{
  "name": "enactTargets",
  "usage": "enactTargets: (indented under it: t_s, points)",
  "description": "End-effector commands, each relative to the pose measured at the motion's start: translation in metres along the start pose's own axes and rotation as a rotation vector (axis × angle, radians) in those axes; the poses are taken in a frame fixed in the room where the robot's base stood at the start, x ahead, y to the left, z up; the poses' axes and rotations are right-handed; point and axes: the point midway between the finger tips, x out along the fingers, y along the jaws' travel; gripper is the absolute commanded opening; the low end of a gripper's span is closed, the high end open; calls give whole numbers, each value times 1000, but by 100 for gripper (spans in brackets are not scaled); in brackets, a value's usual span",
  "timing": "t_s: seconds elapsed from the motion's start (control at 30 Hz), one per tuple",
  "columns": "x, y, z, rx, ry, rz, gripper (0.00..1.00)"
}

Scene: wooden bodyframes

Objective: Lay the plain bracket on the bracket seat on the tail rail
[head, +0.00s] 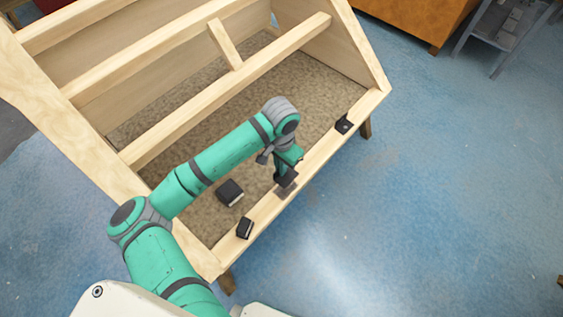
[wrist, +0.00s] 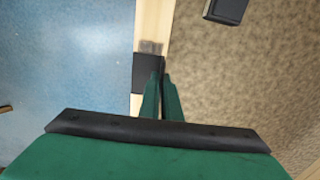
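My gripper (head: 287,166) is over the tail rail (head: 317,153), the long wooden rail at the near side of the frame. In the wrist view its two green fingers (wrist: 162,88) are close together, shut on a black bracket (wrist: 146,73), seemingly the plain bracket. Its flat dark plate reaches left of the fingers over the rail. A grey patch, seemingly the bracket seat (wrist: 151,47), shows on the rail just beyond the bracket; the bracket may cover part of it. Whether the bracket touches the rail, I cannot tell.
Another black bracket (head: 344,124) with a light spot sits on the rail toward the right end. A small black block (head: 244,228) sits on the rail nearer me. A larger dark block (head: 230,192) lies on the brown panel inside the frame. Blue floor (head: 430,210) beyond the rail is clear.

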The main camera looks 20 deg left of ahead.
Motion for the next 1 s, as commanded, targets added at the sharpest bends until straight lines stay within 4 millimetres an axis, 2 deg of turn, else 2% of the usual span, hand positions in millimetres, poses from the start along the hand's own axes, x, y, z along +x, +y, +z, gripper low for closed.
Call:
enactTargets:
  t_s: [0.6,1.0]
  points:
    - [53,-2,2,-7,-2,1,0]
    - [72,-2,2,-5,0,0,0]
